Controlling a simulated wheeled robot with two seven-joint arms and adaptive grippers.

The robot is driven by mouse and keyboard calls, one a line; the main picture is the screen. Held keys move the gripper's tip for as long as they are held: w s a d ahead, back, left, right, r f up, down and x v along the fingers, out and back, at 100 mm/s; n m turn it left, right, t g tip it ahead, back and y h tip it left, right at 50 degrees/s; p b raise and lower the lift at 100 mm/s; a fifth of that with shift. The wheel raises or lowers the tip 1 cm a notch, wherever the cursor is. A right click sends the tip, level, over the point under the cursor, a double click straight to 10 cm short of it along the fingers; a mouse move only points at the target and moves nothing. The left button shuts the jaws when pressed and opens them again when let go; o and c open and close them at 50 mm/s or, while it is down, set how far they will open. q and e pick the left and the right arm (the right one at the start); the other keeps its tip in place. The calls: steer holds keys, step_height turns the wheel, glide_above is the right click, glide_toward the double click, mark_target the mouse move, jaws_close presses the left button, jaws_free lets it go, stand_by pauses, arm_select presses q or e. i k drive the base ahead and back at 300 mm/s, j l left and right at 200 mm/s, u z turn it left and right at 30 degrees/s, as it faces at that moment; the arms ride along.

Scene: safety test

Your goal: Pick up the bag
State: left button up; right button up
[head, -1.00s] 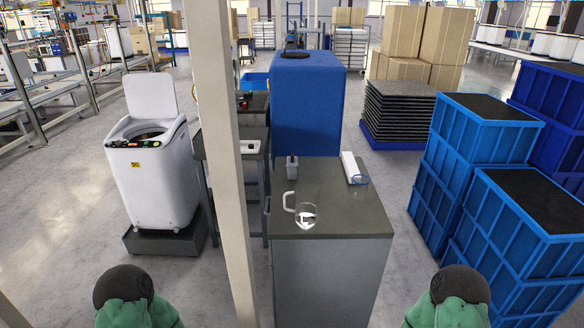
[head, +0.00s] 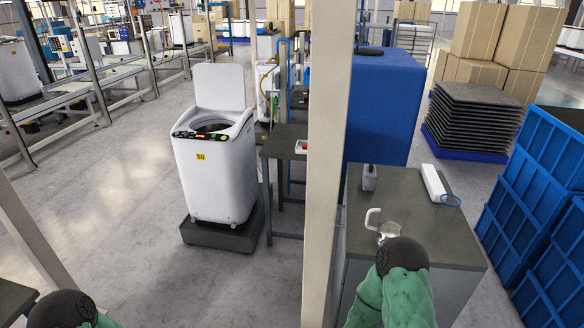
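I cannot make out a bag in view. Two of my green-covered arm parts with dark round ends show at the bottom edge, one at the left and one in front of the cabinet. The right one hides part of the cabinet's front. No gripper fingers show in view.
A pale post (head: 325,150) stands left of the cabinet. A white washing machine (head: 214,165) with its lid up stands on a dark base (head: 222,232). Blue crates (head: 530,185) stand at the right. Open floor (head: 130,220) lies at the left.

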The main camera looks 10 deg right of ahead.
mark_target(370, 176)
steer(key=i+j+u, duration=0.3)
steer(key=u, duration=0.15)
steer(key=i+j+u, duration=0.2)
steer(key=i+u, duration=0.2)
steer(key=i+z, duration=0.35)
steer(key=i+j+z, duration=0.3)
steer(key=i+l+z, duration=0.15)
steer(key=i+z, duration=1.05)
steer(key=i+j+z, duration=0.2)
steer(key=z, duration=0.2)
